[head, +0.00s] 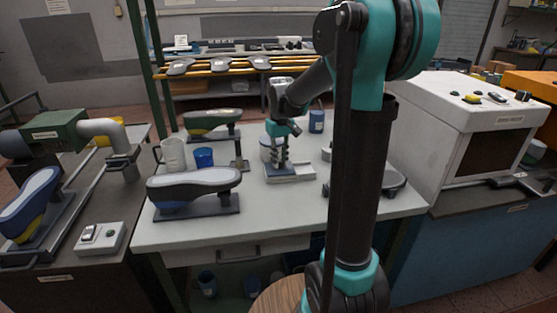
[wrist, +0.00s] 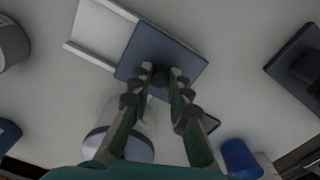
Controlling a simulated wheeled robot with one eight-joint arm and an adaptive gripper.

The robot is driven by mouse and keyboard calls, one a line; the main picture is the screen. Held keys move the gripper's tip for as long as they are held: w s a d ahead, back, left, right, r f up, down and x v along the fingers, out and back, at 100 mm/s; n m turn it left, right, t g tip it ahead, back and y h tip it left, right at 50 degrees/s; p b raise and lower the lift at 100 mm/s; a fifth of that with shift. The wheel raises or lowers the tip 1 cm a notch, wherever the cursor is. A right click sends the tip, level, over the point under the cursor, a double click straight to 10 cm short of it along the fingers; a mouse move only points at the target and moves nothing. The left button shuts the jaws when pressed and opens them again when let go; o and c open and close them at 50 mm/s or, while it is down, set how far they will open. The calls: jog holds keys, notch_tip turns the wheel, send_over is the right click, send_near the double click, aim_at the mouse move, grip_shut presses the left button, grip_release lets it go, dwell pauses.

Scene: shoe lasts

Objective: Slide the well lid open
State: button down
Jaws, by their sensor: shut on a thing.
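The well lid (wrist: 178,52) is a flat blue-grey square plate with a small dark knob (wrist: 160,76). It sits at one end of a pale railed frame (wrist: 98,36), which runs out to the upper left in the wrist view. My gripper (wrist: 160,74) is shut on the knob, its fingers coming down from above. In the head view, my gripper (head: 284,163) is over a low pale well block (head: 290,175) on the grey-white bench. The fingers hide part of the lid, and the well's inside cannot be made out.
A blue-grey topped pale pot (wrist: 118,143) stands close to my fingers. On the bench are a shoe last on a stand (head: 195,188), a blue cup (head: 204,157), a pale jug (head: 173,154) and a dark stand (head: 392,182). The bench front is mostly clear.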

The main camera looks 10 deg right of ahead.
send_over(303, 171)
jog(key=shift+w, duration=0.15)
jog(key=c, duration=1.4)
grip_release()
notch_tip(303, 171, up, 12)
